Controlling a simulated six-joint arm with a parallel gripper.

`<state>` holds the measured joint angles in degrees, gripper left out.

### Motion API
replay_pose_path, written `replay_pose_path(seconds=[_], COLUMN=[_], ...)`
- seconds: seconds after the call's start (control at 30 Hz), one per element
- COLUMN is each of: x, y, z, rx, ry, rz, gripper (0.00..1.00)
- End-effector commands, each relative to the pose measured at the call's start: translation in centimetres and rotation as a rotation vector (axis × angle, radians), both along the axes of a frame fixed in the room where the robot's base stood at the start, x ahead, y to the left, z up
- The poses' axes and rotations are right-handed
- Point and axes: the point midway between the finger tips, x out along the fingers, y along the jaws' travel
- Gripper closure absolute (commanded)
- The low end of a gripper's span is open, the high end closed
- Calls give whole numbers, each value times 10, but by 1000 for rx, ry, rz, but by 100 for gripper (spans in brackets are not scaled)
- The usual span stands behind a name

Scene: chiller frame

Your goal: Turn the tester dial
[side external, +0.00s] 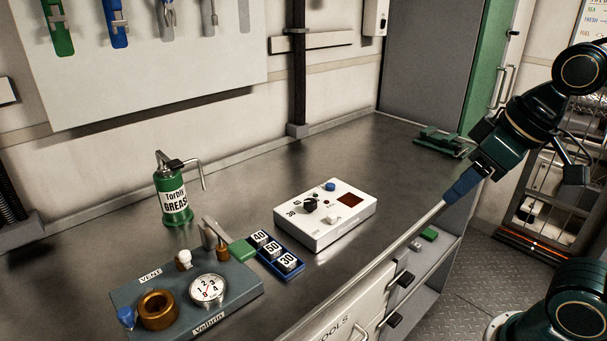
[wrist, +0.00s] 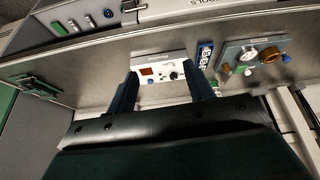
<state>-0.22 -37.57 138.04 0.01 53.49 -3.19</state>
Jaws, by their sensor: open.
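The tester is a white box (side external: 333,226) on the metal bench, with a black dial (side external: 310,205), a blue button, a dark red window and a small white knob on its top. The tester also shows in the wrist view (wrist: 158,58), where the dial (wrist: 173,76) appears between the two fingers. My gripper (side external: 453,196) is to the right of the tester in the side view, above the bench's front edge and apart from it. In the wrist view my gripper (wrist: 164,90) has its two blue fingers spread wide with nothing held.
A blue tray (side external: 268,257) of number blocks sits left of the tester. Further left is a grey plate (side external: 125,295) with a gauge (side external: 208,290) and brass ring (side external: 158,309). A green grease can (side external: 173,195) stands behind. A green clamp (side external: 441,141) is at the far right.

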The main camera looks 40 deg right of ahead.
Motion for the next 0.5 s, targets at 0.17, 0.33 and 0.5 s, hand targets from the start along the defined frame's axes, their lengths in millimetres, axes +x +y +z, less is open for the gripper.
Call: replay_pose_path(seconds=[0.17,0.33,0.5], x=[32,66,103], y=[1,3,5], z=[16,29,36], rx=[-29,-59,-84], ry=[50,103,153], rz=[69,147,225], gripper=[48,48,48])
